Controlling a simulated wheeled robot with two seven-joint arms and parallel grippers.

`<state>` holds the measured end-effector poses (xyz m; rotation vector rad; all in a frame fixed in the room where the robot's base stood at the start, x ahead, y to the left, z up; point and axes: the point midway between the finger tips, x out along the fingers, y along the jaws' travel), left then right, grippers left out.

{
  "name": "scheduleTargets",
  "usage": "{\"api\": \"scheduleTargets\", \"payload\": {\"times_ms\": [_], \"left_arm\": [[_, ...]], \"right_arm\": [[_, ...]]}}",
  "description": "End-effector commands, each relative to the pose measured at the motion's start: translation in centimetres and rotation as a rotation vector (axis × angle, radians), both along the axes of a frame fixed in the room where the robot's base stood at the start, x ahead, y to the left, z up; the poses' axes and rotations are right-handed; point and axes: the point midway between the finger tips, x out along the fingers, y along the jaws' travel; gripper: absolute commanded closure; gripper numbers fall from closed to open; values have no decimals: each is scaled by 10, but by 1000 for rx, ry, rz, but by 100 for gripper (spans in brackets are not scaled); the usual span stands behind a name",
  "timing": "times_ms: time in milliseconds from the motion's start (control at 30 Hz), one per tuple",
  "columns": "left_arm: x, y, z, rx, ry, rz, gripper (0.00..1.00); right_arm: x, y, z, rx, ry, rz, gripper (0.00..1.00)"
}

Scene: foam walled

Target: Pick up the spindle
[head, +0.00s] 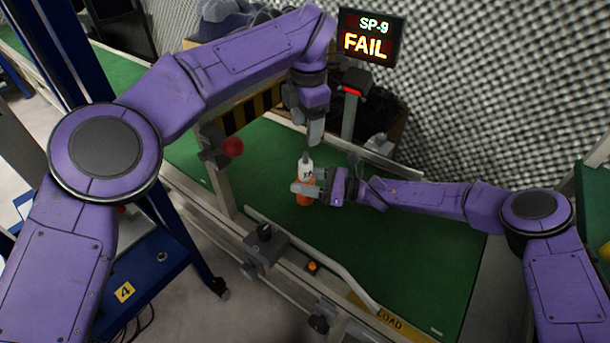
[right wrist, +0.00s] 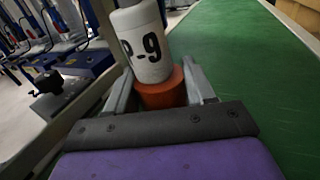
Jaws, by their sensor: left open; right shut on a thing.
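The spindle (head: 306,172) is a small upright cylinder with a white upper part, an orange lower part and a grey tip. My right gripper (head: 308,189) comes in from the right and is shut around it. In the right wrist view the spindle (right wrist: 147,45) shows "P-9" in black, with the grey fingers on either side of its orange part. Whether its base touches the green belt is hidden. My left gripper (head: 316,132) points down just above the spindle's tip, open and empty.
The green conveyor belt (head: 400,227) has free room around the spindle, with a metal guide rail (head: 320,265) along its near side. A display (head: 369,37) reads "SP-9 FAIL" behind it. A grey foam wall (head: 500,90) closes the back.

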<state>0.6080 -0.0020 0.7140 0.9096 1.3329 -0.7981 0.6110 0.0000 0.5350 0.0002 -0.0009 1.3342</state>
Motion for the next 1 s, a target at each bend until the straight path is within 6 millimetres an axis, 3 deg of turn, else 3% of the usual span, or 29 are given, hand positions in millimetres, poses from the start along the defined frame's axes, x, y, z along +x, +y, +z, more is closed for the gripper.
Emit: {"api": "scheduleTargets", "payload": {"times_ms": [233, 500, 667, 900, 1000], "left_arm": [[-15, 0, 8, -75, -200, 425, 35], [-42, -1, 2, -249, -271, 801, 35], [-47, -1, -6, -288, -270, 881, 35], [-28, -4, -50, -288, -270, 885, 35], [-23, -4, -61, -290, -271, 885, 35]], "right_arm": [[0, 0, -1, -2, 0, 0, 81], [0, 0, -1, -2, 0, 0, 81], [0, 0, -1, -2, 1, 0, 81], [0, 0, -1, -1, 0, 0, 81], [0, 0, -1, -1, 0, 0, 81]]}}
